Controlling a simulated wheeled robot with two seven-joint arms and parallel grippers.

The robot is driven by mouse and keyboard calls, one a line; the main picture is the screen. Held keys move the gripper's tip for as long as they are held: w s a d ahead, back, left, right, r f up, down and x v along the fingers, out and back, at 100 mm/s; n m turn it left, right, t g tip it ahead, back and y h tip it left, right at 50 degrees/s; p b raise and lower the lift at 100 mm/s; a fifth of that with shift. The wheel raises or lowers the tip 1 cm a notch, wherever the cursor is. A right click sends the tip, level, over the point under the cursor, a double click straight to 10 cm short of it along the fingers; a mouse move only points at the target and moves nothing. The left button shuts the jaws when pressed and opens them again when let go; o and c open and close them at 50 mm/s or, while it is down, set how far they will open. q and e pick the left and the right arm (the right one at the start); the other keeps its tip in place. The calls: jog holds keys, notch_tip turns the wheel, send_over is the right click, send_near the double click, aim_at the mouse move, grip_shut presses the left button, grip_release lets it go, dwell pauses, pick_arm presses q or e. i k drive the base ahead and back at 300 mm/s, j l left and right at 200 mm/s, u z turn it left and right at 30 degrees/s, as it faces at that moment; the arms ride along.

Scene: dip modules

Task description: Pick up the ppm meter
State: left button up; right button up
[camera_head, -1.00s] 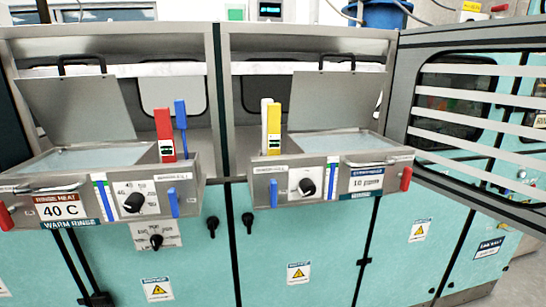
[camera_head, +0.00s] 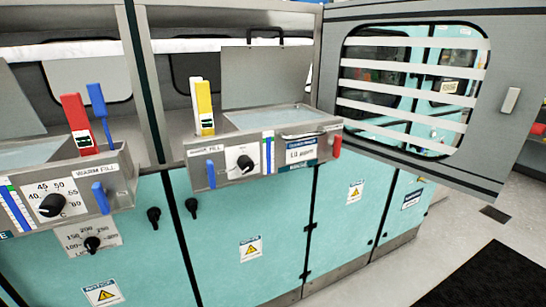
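A yellow handheld meter (camera_head: 205,100) with a small dark-and-white display stands upright at the left end of the right dip module (camera_head: 265,183). A white upright piece stands close against its left side. The module's front has a label (camera_head: 301,152) that appears to read in ppm, so the yellow meter looks like the ppm meter. A red handheld meter (camera_head: 76,115) stands at the right end of the left dip module (camera_head: 85,185), beside a blue upright piece (camera_head: 97,100). Neither of my grippers is in view.
The right module's lid (camera_head: 265,76) is raised behind its bath (camera_head: 275,117). A black knob (camera_head: 244,162), blue handle (camera_head: 211,174) and red handle (camera_head: 337,146) project from its front. An open slatted door (camera_head: 415,85) juts out at right. Bare floor (camera_head: 465,225) lies at lower right.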

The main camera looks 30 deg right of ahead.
aim_at(202, 88)
jog(key=k+j, duration=0.1)
jog(key=j, duration=0.95)
jog(key=k+j, duration=0.15)
jog(key=j, duration=0.35)
